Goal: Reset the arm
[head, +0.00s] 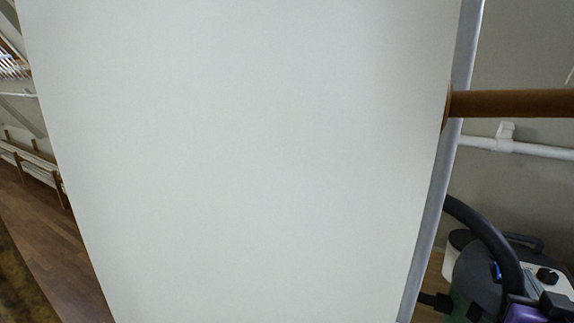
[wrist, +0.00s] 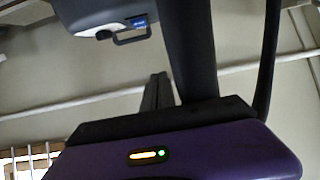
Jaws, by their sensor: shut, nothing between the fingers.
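In the wrist view my gripper (wrist: 158,80) shows as narrow dark fingers rising behind a purple housing with a small orange and green light. The fingers look shut and hold nothing. They stand in front of a pale wall. A purple part also shows at the lower right edge of the head view, but I cannot tell which part it is. Most of my arm is out of sight in the head view.
A large white panel (head: 240,160) fills most of the head view and hides what is behind it. A brown bar (head: 510,103) and a white wall pipe (head: 530,150) show at right. Wooden floor (head: 50,240) shows at left.

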